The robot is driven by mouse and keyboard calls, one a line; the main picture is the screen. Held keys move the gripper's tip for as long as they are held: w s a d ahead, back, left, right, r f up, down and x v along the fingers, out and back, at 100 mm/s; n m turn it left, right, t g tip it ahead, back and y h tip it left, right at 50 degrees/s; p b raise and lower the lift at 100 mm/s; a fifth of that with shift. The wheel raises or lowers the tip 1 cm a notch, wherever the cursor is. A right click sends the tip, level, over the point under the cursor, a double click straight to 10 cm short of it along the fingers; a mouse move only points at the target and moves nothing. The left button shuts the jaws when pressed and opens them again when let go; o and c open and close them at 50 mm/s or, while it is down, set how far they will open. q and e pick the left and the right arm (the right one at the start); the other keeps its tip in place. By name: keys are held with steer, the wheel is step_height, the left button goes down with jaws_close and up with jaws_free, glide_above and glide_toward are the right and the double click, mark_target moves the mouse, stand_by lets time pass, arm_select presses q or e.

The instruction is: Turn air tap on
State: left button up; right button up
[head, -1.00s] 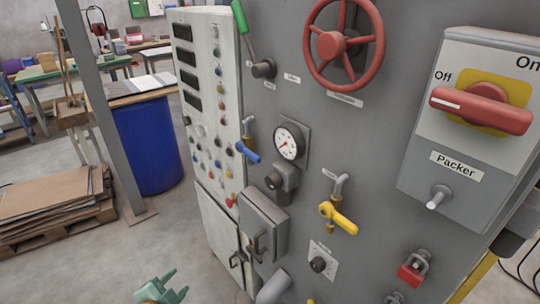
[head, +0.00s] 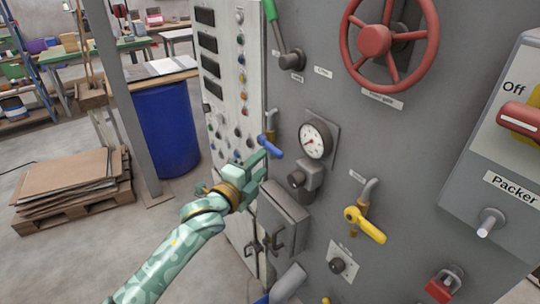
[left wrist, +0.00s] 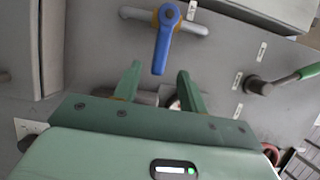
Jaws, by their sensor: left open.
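A tap with a blue handle (head: 270,147) sits on a short pipe on the grey machine front, left of the pressure gauge. In the left wrist view the blue handle (left wrist: 162,45) stands crosswise to its pipe and points toward my gripper. My left gripper (head: 262,167) is open and empty, just below and left of the handle. In the left wrist view its two fingers (left wrist: 159,76) are spread, with the handle's end just beyond the gap between them, apart from both. A yellow-handled tap (head: 366,224) is lower right. Small labels are unreadable. My right gripper is not in view.
The gauge (head: 315,140) and a grey box (head: 283,215) stick out close to my gripper. A red handwheel (head: 376,42), a green lever (head: 272,12) and the Packer switch box (head: 488,168) are farther off. A blue barrel (head: 168,130) stands on the floor at left.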

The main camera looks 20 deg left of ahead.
mark_target(273, 152)
arm_select(q)
steer(key=x, duration=0.5)
steer(key=shift+w, duration=0.2)
steer(key=shift+d, duration=0.1)
steer(key=shift+c, duration=0.3)
